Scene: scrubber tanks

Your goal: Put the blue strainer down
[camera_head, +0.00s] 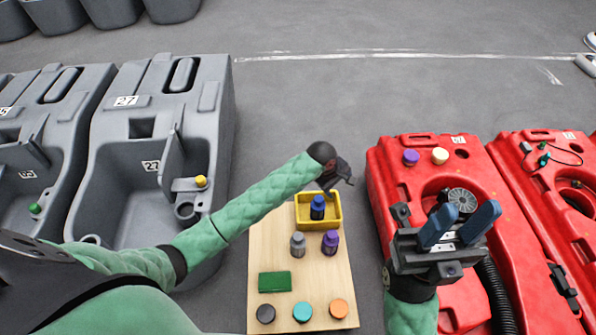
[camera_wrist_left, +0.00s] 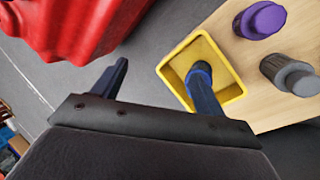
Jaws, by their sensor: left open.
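The blue strainer (camera_head: 317,208) stands upright in the yellow tray (camera_head: 335,223) at the far end of the wooden board. My left gripper (camera_head: 338,184) is open above the tray's far right corner. In the left wrist view, its two fingers (camera_wrist_left: 158,82) are spread apart with nothing held between them. One finger overlaps the tray (camera_wrist_left: 232,88) and partly hides the blue strainer (camera_wrist_left: 201,68). My right gripper (camera_head: 459,226) is open and empty over the red tank, its blue fingers apart.
A grey strainer (camera_head: 298,245) and a purple one (camera_head: 330,243) stand on the wooden board (camera_head: 262,240). A green block (camera_head: 275,281) and black, teal and orange caps lie nearer. Grey tanks (camera_head: 150,110) flank the left, red tanks (camera_head: 400,165) the right.

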